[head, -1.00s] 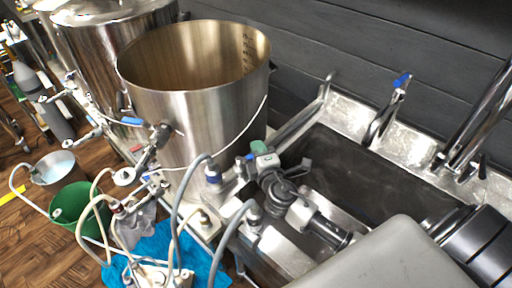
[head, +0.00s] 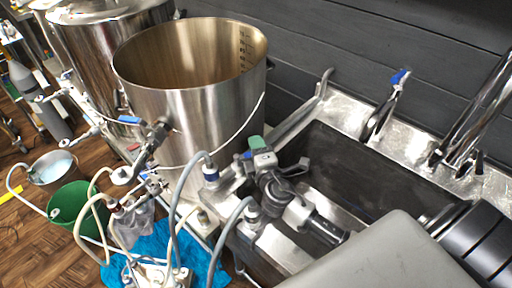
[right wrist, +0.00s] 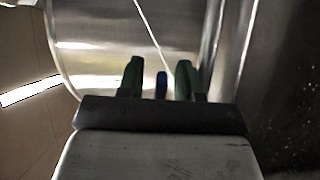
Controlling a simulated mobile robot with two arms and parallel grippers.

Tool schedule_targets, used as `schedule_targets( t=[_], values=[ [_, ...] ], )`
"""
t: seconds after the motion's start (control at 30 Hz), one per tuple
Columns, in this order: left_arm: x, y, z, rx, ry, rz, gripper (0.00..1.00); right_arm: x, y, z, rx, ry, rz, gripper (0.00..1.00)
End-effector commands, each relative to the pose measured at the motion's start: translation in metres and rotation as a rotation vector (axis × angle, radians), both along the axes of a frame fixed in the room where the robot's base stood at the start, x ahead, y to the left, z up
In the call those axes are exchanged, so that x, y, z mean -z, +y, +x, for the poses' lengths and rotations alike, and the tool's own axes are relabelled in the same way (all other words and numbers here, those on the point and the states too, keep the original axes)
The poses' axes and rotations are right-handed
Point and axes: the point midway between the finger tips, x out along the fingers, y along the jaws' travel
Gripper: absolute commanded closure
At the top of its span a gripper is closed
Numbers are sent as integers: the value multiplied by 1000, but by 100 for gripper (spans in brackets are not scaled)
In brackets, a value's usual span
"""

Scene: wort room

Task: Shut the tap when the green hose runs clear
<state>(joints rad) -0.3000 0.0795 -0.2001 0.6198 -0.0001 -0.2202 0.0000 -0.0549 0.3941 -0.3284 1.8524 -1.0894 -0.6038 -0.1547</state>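My right gripper (head: 256,148) is beside the lower right side of the open steel kettle (head: 185,105), at the sink's left end. In the right wrist view its two green fingers (right wrist: 158,80) stand apart. A narrow blue tap handle (right wrist: 161,86) shows between them, with a gap on each side. In the head view a bit of blue shows by the fingertips; the tap body is mostly hidden. No hose looks plainly green; a pale hose (head: 82,222) runs to the green bucket (head: 70,203). Its flow cannot be made out. My left gripper is not in view.
A blue-handled valve (head: 130,119) sits on the kettle's left side. A sink tap with a blue lever (head: 400,77) stands at the back of the dark sink (head: 370,175). A steel bucket (head: 52,168), a blue cloth (head: 150,243) and grey hoses lie at left and front.

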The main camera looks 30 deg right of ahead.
Motion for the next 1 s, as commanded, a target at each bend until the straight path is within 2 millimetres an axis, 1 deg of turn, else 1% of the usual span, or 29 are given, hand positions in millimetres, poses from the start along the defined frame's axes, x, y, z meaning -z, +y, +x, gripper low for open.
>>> schedule_targets(
  t=[0.13, 0.33, 0.5, 0.63, 1.0],
  values=[
    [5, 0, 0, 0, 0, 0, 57, 3, 4, -18, -1, 2, 0, 65],
    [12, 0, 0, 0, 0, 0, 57, 3, 10, -51, 0, 4, 2, 65],
    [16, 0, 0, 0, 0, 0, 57, 2, 13, -69, 0, 2, 0, 65],
    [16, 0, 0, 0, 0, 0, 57, 1, 14, -72, 1, 1, 0, 65],
    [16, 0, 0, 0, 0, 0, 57, 1, 11, -74, -16, -2, 2, 65]
  ],
)
